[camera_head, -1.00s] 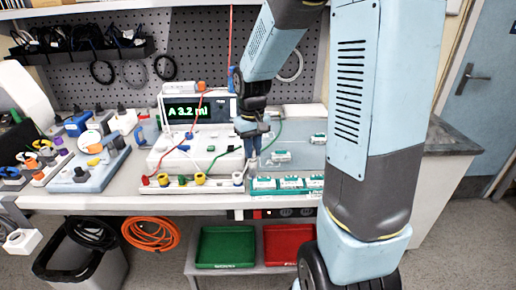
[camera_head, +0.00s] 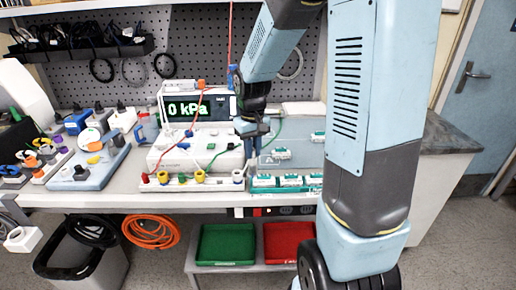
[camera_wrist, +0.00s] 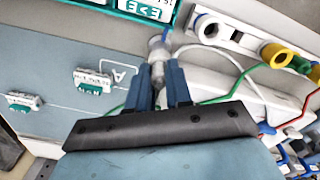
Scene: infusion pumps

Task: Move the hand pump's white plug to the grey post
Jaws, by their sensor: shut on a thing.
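My gripper shows in the wrist view (camera_wrist: 158,88) with its two blue fingers shut on a pale, whitish plug (camera_wrist: 158,58). A white tube runs from near the plug off to the right. In the head view my gripper (camera_head: 250,150) hangs over the bench, close to the right end of the post row. The pale grey-white post (camera_wrist: 209,28) stands at the end of that row, right of the held plug in the wrist view and apart from it. The post also shows in the head view (camera_head: 238,177). The plug's lower end is hard to make out there.
Yellow (camera_wrist: 276,54) and other coloured posts follow along the white rail. A green-and-white labelled rack (camera_head: 285,183) stands right of the rail. A display (camera_head: 200,109) reads "0 kPa". Red (camera_head: 187,145) and green tubes loop over the white unit behind.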

